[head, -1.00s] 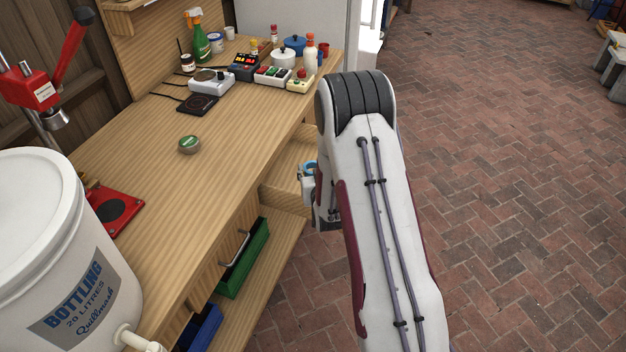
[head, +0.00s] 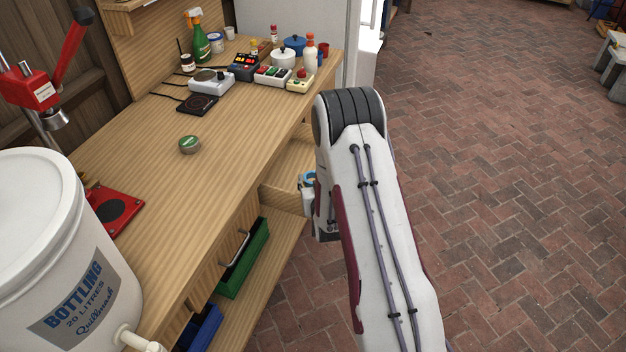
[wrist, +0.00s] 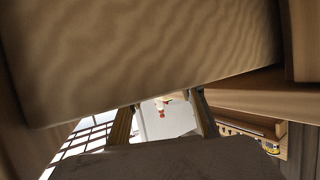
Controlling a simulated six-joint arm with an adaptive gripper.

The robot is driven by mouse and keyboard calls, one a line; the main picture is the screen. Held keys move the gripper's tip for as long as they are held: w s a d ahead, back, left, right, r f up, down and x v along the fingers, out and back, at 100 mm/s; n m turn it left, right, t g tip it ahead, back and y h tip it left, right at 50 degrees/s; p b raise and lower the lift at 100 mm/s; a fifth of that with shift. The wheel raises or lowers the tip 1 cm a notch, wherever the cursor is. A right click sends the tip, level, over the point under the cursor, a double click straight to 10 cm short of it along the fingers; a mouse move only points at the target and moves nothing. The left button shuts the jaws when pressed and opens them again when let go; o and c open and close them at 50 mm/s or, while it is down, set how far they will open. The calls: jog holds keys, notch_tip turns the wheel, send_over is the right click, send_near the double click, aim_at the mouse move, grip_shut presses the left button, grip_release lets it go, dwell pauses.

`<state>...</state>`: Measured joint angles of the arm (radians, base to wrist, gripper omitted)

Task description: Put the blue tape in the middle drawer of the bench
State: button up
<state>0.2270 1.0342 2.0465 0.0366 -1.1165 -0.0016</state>
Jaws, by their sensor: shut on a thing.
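The blue tape (head: 310,177) shows as a small blue ring at my gripper (head: 305,184), which is shut on it. My arm hides most of the gripper and part of the tape. They are at the right end of an open, pulled-out wooden drawer (head: 283,198) under the bench top. I cannot tell whether the tape is over the drawer or just outside it. In the wrist view, a large wooden panel (wrist: 140,55) fills the upper part, close to the camera. The gripper's fingers (wrist: 162,118) reach up below it; the tape cannot be made out there.
A white bottling bucket (head: 45,250) stands at the near left. A green bin (head: 245,265) and a blue bin (head: 200,330) sit on the lower shelf. Brick floor lies open on the right.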

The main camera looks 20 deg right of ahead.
jog(key=shift+f, duration=0.6)
dwell(0.3)
jog(key=o, duration=0.9)
jog(key=shift+o, duration=0.5)
jog(key=shift+s+a+f, duration=0.1)
jog(key=shift+f, duration=0.05)
jog(key=shift+r, duration=0.6)
jog(key=v, duration=1.2)
jog(key=shift+r, duration=0.1)
jog(key=shift+r, duration=0.15)
